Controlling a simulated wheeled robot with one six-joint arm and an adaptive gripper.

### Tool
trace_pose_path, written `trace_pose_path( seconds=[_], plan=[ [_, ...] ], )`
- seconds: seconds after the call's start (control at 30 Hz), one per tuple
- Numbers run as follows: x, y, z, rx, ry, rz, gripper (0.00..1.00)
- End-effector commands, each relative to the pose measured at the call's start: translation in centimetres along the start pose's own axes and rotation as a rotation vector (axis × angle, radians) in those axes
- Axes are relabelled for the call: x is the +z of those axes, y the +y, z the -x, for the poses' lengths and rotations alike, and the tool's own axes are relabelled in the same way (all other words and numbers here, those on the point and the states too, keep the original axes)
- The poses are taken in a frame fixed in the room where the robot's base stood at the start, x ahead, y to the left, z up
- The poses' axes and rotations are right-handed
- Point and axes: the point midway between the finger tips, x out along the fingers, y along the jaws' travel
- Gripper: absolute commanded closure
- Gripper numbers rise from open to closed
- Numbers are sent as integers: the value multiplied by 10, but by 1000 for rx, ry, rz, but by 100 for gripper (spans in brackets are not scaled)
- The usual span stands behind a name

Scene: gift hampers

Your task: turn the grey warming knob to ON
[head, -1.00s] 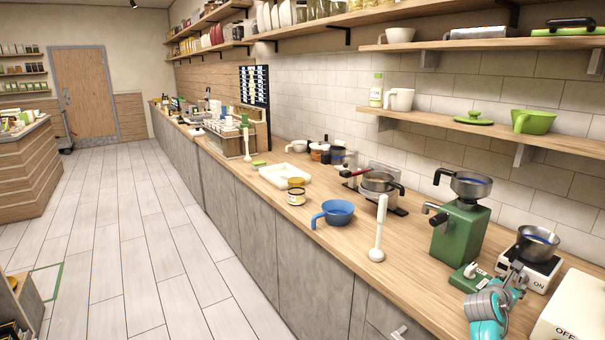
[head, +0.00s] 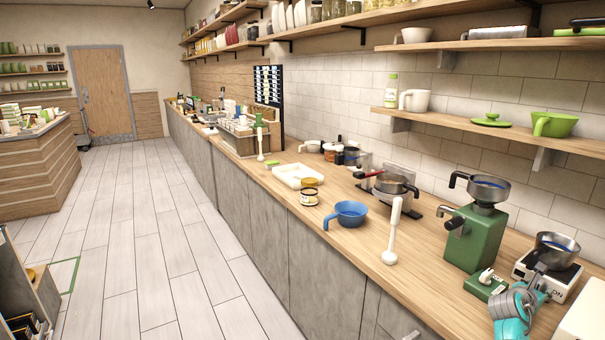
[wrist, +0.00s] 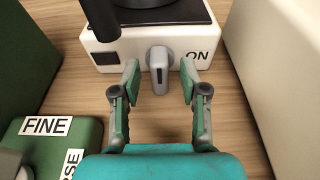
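The grey warming knob (wrist: 158,66) is on the front face of a white warmer (wrist: 125,53). Its handle stands upright in the wrist view. The "ON" label (wrist: 197,56) is to its right and a black square mark is to its left. My gripper (wrist: 161,79) is open, with one finger on each side of the knob and a gap on both sides. In the head view the warmer (head: 522,268) stands at the right of the counter under a steel pan. My teal gripper (head: 533,288) is in front of it and hides the knob there.
A green grinder (head: 475,238) stands left of the warmer. A green block (head: 484,285) with a "FINE" label (wrist: 46,126) is close on the gripper's left. A white box (head: 582,318) is close on the right. Wood counter shows between them.

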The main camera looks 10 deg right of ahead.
Motion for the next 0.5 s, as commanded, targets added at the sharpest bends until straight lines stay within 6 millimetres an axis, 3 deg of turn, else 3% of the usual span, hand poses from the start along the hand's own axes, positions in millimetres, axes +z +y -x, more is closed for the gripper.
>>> trace_pose_path(
  seconds=[0.03, 0.17, 0.5],
  plan=[
    [0, 0, 0, 0, 0, 0, 66],
    [0, 0, 0, 0, 0, 0, 99],
    [0, 0, 0, 1, 0, -6, 99]
  ],
)
